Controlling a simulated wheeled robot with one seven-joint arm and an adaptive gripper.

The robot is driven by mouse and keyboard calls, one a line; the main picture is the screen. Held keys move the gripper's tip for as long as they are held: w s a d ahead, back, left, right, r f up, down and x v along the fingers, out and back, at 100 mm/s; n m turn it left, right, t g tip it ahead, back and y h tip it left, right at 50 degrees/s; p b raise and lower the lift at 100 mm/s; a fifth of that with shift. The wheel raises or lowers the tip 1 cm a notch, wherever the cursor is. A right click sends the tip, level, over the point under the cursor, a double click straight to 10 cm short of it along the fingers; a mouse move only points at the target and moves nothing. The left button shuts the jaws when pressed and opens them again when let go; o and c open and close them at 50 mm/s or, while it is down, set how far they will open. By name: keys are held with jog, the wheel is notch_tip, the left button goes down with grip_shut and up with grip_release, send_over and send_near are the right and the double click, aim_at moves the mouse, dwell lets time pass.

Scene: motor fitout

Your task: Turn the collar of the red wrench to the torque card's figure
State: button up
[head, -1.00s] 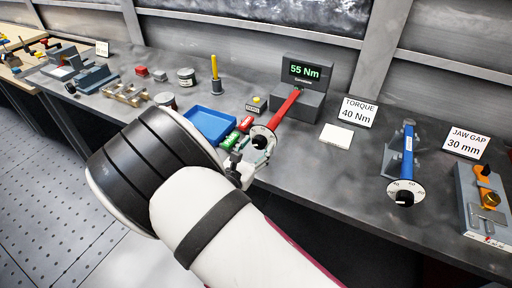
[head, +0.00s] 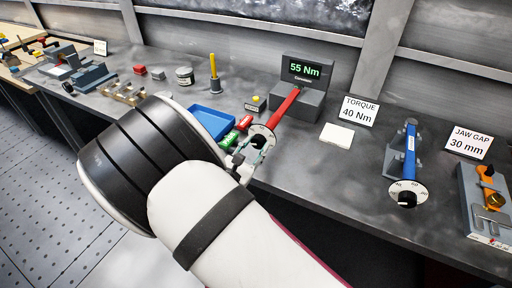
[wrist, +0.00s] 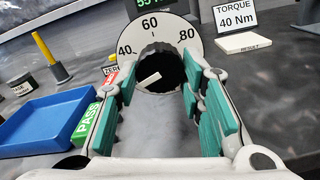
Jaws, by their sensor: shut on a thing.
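The red wrench (head: 287,106) lies in the grey tester (head: 300,100), whose display reads 55 Nm. Its white dial (wrist: 152,28) shows 40, 60 and 80 in the wrist view. The dark collar (wrist: 165,68) with a white mark sits at the dial's centre, between my gripper's teal-padded fingers (wrist: 156,82). My gripper (head: 246,155) is shut on the collar; the exact contact is partly hidden. The torque card (head: 358,110) reads 40 Nm and also shows in the wrist view (wrist: 236,18).
A blue wrench (head: 409,150) and a jaw-gap card (head: 468,143) stand further right. Bare bench lies between.

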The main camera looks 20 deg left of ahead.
jog(key=m+b, duration=0.4)
jog(key=m, duration=0.2)
jog(key=shift+w+a+f+b, duration=0.1)
jog(key=shift+b, duration=0.3)
jog(key=m+b, duration=0.3)
jog(key=shift+m, duration=0.3)
jog(key=shift+r, duration=0.2)
jog(key=o, duration=1.1)
jog(key=shift+o, duration=0.2)
jog(key=s+a, duration=0.1)
jog(key=s, duration=1.1)
jog(key=shift+s, duration=0.1)
